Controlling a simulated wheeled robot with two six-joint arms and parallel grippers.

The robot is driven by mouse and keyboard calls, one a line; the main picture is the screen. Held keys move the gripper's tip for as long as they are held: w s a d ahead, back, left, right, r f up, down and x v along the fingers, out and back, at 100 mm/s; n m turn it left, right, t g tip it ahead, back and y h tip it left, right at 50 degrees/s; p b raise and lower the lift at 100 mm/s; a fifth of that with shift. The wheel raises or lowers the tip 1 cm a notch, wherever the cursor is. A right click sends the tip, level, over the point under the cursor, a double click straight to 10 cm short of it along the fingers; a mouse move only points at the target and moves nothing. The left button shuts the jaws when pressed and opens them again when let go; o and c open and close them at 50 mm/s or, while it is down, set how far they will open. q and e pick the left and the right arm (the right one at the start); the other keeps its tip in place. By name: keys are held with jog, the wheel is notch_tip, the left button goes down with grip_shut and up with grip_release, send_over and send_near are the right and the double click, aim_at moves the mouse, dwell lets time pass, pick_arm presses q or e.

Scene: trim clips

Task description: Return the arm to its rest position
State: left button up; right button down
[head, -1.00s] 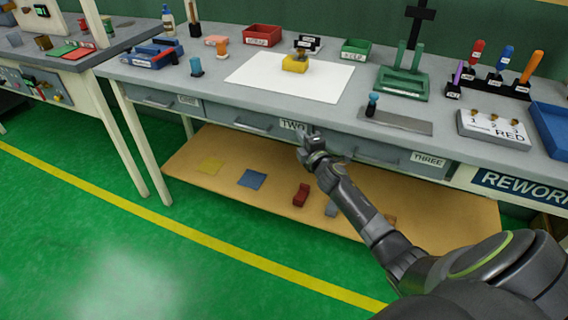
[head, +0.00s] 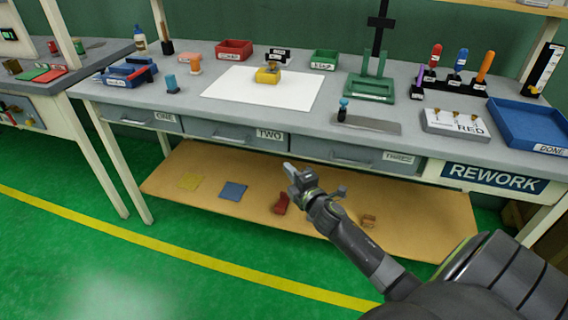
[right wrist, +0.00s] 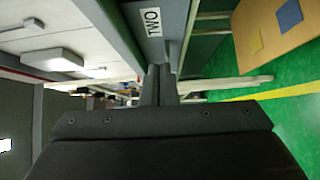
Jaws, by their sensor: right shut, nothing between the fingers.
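My right gripper (head: 290,168) is in front of the bench, below the drawer marked TWO (head: 231,133) in the head view. It is shut and empty, apart from the drawer front. In the right wrist view its fingers (right wrist: 160,72) are together, with the TWO label (right wrist: 151,21) beyond them. My right arm reaches in from the lower right of the head view. My left gripper does not show in either view.
The bench top (head: 190,100) carries a white sheet (head: 235,90) with a yellow block (head: 268,75), and a blue DONE tray (head: 530,125) at right. A wooden lower shelf (head: 330,215) lies behind my arm. The green floor in front is clear.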

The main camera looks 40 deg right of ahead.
jog(key=s+f+m+g+p, duration=0.1)
jog(key=s+f+m+g, duration=0.2)
jog(key=s+f, duration=0.45)
jog(key=s+d+f+m+g+p, duration=0.1)
jog(key=s+f+m+g+p, duration=0.2)
jog(key=f, duration=0.8)
jog(key=s+f+m+g, duration=0.25)
jog(key=s+f, duration=0.35)
jog(key=f, duration=0.3)
jog(key=s+a+f+m+g+p, duration=0.1)
jog(key=s+a+f+m+g, duration=0.1)
jog(key=s, duration=0.9)
jog(key=s+a+f+m+g+p, duration=0.1)
jog(key=s+a+f+m+g, duration=0.2)
jog(key=s+f, duration=0.4)
jog(key=s+a+f+m+g+y+p, duration=0.1)
jog(key=s+a+f+m+g, duration=0.2)
jog(key=s, duration=1.2)
notch_tip(320, 180, down, 2)
jog(key=shift+a+f+m+p, duration=0.1)
jog(key=shift+a+m+p, duration=0.25)
jog(key=shift+a, duration=0.75)
